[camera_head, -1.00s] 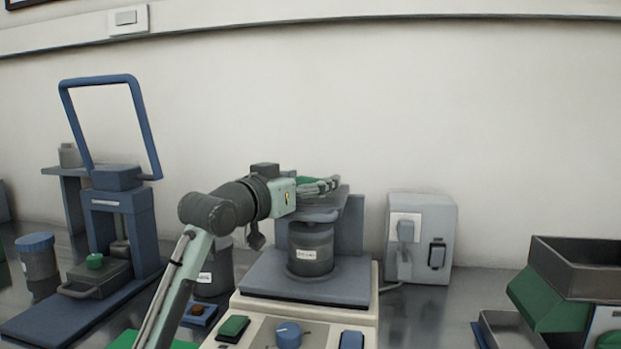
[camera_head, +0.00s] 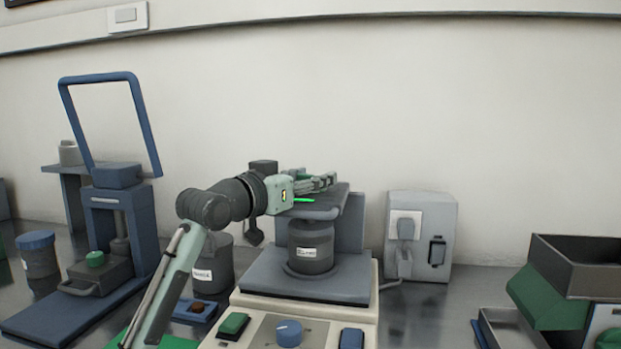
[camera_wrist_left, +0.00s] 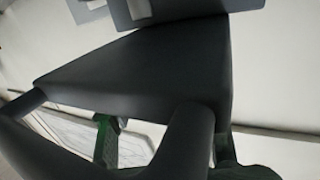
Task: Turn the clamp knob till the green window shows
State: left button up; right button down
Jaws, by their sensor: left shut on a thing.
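The sieve-shaker-like machine has a dark clamp plate (camera_head: 318,211) above a labelled grey jar (camera_head: 311,246). My left gripper (camera_head: 320,183) lies over the plate, tilted sideways, with its fingers shut at the clamp knob. The knob is mostly hidden by the fingers in the head view. A bright green strip (camera_head: 303,200) shows just under the gripper, at the plate's top; I cannot tell for certain that it is the window. The left wrist view shows a large dark part (camera_wrist_left: 140,70) close up, with green finger parts (camera_wrist_left: 108,142) below it. My right gripper is out of view.
The machine's base carries a blue dial (camera_head: 288,333), a green switch (camera_head: 233,324) and a blue switch (camera_head: 352,338). A blue-framed press (camera_head: 142,225) stands left, a grey socket box (camera_head: 448,240) and a green-and-grey bin (camera_head: 545,295) right. Another jar (camera_head: 213,262) stands behind my arm.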

pick_arm(q)
jog(key=o, duration=1.2)
jog(key=shift+c, duration=0.2)
jog(key=v, duration=1.2)
